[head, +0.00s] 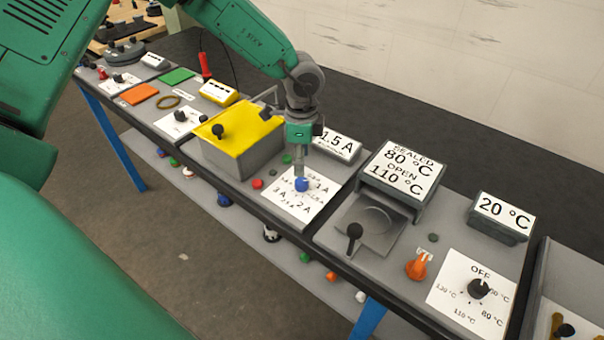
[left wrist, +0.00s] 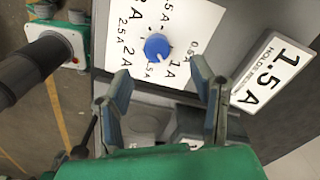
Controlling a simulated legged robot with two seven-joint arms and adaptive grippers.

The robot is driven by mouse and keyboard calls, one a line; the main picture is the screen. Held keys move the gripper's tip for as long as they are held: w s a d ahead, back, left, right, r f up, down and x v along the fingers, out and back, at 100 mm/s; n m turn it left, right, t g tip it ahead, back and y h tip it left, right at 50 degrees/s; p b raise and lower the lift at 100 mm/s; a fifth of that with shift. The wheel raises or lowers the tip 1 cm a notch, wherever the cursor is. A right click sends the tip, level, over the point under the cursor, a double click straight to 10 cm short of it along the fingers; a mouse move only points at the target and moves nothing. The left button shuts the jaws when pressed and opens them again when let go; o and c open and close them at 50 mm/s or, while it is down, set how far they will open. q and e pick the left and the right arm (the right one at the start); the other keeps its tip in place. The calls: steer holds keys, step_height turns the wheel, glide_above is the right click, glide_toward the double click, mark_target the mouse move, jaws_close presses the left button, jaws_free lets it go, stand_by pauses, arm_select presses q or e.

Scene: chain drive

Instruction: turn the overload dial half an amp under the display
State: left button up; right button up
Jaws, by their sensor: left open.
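The blue overload dial (head: 302,185) sits on a white plate (head: 280,203) marked in amps. In the left wrist view the dial (left wrist: 157,46) has a small white mark on its lower right, which seems to face the 1 A label. The display (head: 337,144) behind the plate reads 1.5 A; it also shows in the left wrist view (left wrist: 272,75). My left gripper (head: 302,172) points down over the dial. In the left wrist view its fingers (left wrist: 158,88) are spread apart with nothing between them. Whether they touch the dial is unclear. My right gripper is not visible.
A yellow-topped box (head: 240,130) stands left of the plate. A grey unit with a sealed/open temperature sign (head: 400,170) stands to the right, with a black-knobbed lever (head: 354,232) in front. A second dial (head: 478,289) and a 20 °C display (head: 502,216) are farther right.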

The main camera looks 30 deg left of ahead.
mark_target(301, 179)
arm_select(q)
step_height(301, 179, up, 4)
stand_by(0.5)
